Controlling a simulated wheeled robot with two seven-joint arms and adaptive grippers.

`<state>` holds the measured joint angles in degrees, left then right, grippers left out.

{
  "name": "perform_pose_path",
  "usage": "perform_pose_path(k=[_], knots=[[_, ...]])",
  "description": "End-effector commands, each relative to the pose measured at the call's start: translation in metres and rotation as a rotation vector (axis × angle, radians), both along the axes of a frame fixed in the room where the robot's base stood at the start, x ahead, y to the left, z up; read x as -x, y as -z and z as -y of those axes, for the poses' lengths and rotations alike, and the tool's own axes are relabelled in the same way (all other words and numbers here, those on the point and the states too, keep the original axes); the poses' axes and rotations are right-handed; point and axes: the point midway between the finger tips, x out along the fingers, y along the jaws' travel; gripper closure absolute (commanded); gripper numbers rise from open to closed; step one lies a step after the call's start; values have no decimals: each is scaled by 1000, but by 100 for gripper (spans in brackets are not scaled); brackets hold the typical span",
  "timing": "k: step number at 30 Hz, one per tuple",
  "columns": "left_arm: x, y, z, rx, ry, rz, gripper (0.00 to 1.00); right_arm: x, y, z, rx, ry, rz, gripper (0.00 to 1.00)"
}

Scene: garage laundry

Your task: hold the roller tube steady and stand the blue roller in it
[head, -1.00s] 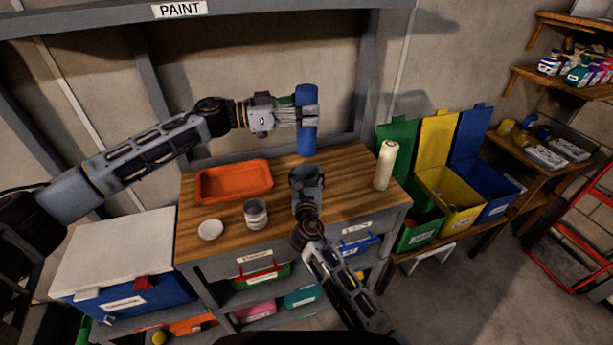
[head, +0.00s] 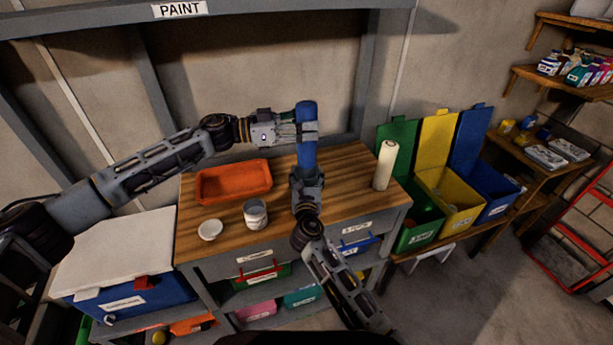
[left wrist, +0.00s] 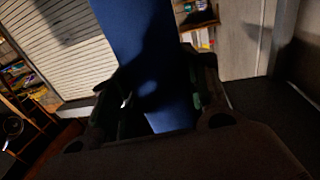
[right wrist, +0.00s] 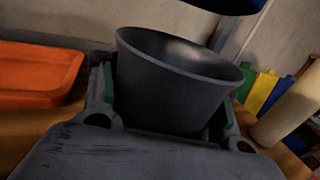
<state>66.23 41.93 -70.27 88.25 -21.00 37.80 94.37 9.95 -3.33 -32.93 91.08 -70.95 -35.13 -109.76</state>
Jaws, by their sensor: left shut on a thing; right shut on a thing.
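The blue roller (head: 307,112) is upright in the head view, with my left gripper (head: 307,131) shut around its middle. It also fills the centre of the left wrist view (left wrist: 140,50). The roller tube (right wrist: 175,95) is a dark grey, open-topped cup in the right wrist view, wider at the rim. My right gripper (head: 307,186) is shut on the tube above the bench. The roller's lower end (right wrist: 235,4) shows at the top of the right wrist view, above the rim and apart from it. In the head view this end overlaps the tube.
The wooden bench (head: 345,173) holds an orange tray (head: 233,194), an open can (head: 255,215), a round white dish (head: 209,230) and a standing cream roll (head: 385,165). Green, yellow and blue bins (head: 450,200) stand to the right. A grey frame upright rises behind.

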Motion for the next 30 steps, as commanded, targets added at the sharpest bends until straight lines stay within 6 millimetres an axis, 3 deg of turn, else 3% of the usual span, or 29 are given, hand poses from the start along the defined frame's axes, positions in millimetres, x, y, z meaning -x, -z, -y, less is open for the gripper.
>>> perform_pose_path(k=[30], knots=[[0, 43, 1, 1, 1, 0, 79, 0, 0, 0, 0, 0, 0, 63]])
